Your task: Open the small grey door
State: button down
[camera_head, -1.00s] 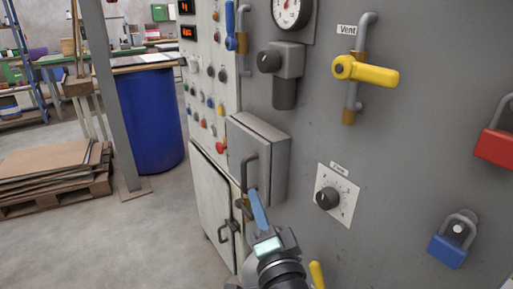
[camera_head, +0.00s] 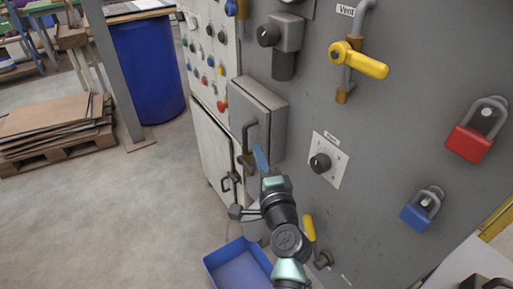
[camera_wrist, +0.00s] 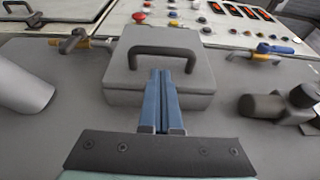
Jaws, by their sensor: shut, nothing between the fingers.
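The small grey door is the front of a grey box (camera_head: 268,112) on the machine's panel, and it looks closed. The box also shows in the wrist view (camera_wrist: 122,82). Its dark bar handle (camera_head: 247,138) stands out from the door, and the handle shows as an arch in the wrist view (camera_wrist: 160,49). My gripper (camera_head: 259,152) has its blue fingers together, with nothing between them. In the wrist view the fingertips (camera_wrist: 161,74) lie over the opening under the handle's arch; I cannot tell whether they touch it.
A yellow vent valve (camera_head: 358,60), a black dial (camera_head: 320,163), a red padlock (camera_head: 468,145) and a blue padlock (camera_head: 422,210) are on the panel at the right. A blue bin (camera_head: 240,268) sits low beside my arm. The floor at the left is clear up to the pallet (camera_head: 60,150).

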jog(key=shift+w+a, duration=0.15)
jog(key=shift+w, duration=0.55)
jog(key=shift+w+a, duration=0.1)
jog(key=shift+w, duration=0.55)
